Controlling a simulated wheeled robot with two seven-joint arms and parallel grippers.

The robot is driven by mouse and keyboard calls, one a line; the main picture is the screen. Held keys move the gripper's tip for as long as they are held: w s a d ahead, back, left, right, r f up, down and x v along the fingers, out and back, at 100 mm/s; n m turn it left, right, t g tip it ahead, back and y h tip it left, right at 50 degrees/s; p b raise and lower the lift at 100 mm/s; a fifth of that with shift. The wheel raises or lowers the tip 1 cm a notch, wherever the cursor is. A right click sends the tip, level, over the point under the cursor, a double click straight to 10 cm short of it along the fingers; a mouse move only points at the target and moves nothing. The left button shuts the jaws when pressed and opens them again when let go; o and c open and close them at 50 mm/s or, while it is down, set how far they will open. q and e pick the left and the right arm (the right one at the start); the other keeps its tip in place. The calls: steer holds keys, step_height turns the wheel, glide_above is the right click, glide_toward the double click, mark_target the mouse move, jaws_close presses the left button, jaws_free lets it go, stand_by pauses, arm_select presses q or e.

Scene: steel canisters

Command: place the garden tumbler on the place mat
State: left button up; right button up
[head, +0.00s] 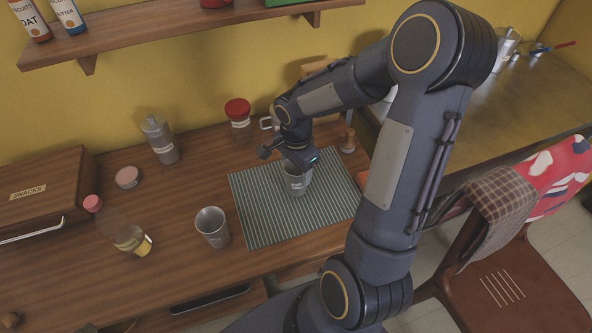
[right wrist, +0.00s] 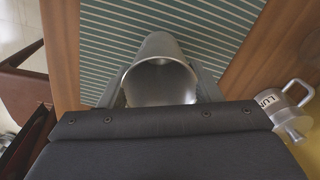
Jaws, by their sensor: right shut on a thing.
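A steel tumbler (head: 297,183) with a small label is at the place mat (head: 258,222), over its middle; I cannot read the label or tell whether its base touches the mat. My right gripper (head: 299,165) is shut on this tumbler from above and behind. In the right wrist view the open mouth of the tumbler (right wrist: 160,82) is between the fingers, with the striped mat (right wrist: 225,25) under it. A second steel tumbler (head: 212,228) stands upright on the wood left of the mat. My left gripper is not in view.
A steel mug (right wrist: 285,108) is near my gripper. A wooden stamp-like object (head: 348,141) stands behind the mat. The mat's front left is clear.

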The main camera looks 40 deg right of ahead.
steer(key=shift+f, duration=0.55)
steer(key=shift+f, duration=0.2)
steer(key=o, duration=1.1)
steer(key=shift+c, duration=0.2)
steer(key=shift+r, duration=0.15)
